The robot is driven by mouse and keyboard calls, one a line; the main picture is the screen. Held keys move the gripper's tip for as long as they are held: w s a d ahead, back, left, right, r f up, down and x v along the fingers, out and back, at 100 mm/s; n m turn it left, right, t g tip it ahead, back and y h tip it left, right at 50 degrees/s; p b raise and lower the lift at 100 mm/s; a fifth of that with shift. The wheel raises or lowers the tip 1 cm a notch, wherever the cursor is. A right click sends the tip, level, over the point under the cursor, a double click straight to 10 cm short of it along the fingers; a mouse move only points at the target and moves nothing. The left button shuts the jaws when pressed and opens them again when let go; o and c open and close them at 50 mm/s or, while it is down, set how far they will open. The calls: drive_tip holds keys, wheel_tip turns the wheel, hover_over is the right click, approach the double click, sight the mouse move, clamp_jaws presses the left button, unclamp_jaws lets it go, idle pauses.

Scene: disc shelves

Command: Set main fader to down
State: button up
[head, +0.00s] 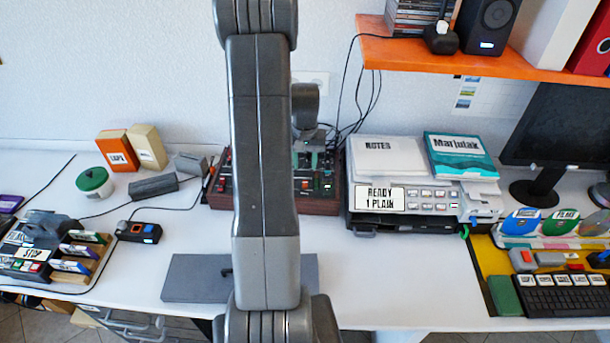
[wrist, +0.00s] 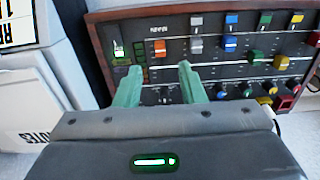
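The mixer with a wooden edge (head: 330,207) stands at the back of the desk in the head view, partly hidden behind my arm. In the wrist view its dark panel (wrist: 220,62) carries several coloured fader caps and knobs. Small panel lettering is too blurred to read, so I cannot tell which control is the main fader. My gripper (wrist: 158,75) has two green fingers, apart with nothing visible between them, over the panel. It also shows over the mixer in the head view (head: 315,158).
The printer (head: 410,215) stands close to the mixer's right, with papers and boxes on top. A grey plate (head: 190,278) lies in front, partly behind my arm. A small button box (head: 138,231) and cables lie left. An orange shelf (head: 460,57) hangs upper right.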

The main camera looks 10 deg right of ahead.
wheel_tip(320, 180, up, 6)
hover_over(305, 183)
drive_tip(key=shift+s+f, duration=0.1)
drive_tip(key=shift+f, duration=0.05)
drive_tip(key=shift+f, duration=0.15)
wheel_tip(305, 183, down, 13)
drive_tip(key=shift+f+p, duration=0.1)
drive_tip(key=shift+p, duration=0.6)
drive_tip(key=shift+f, duration=0.2)
drive_tip(key=shift+w, duration=0.25)
